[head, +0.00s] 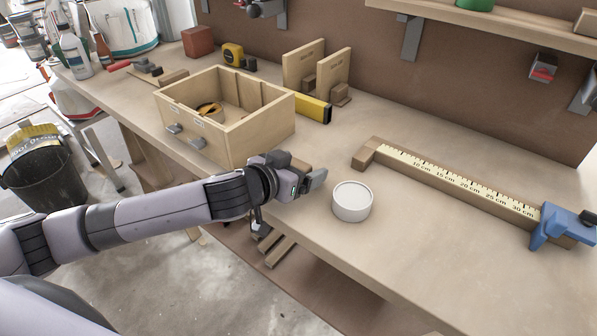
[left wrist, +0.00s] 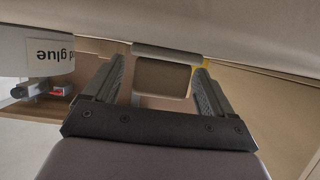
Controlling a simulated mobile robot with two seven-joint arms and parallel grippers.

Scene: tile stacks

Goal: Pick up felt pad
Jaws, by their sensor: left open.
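My left gripper (head: 312,178) is open at the front part of the bench, just left of the white round tub. In the left wrist view its two fingers (left wrist: 160,80) stand on either side of a small brown block with thin grey layers (left wrist: 162,77). I see a gap on each side of it. In the head view a brown piece (head: 300,164) shows just behind the fingers, mostly hidden by them. I cannot tell for sure which layer is the felt pad. My right gripper is not in view.
The white tub (head: 352,203) stands close to the right of my left gripper; its glue label (left wrist: 50,55) shows upside down in the wrist view. A wooden box (head: 250,135) is behind left. A ruler stop (head: 450,185) and blue clamp (head: 562,228) lie right.

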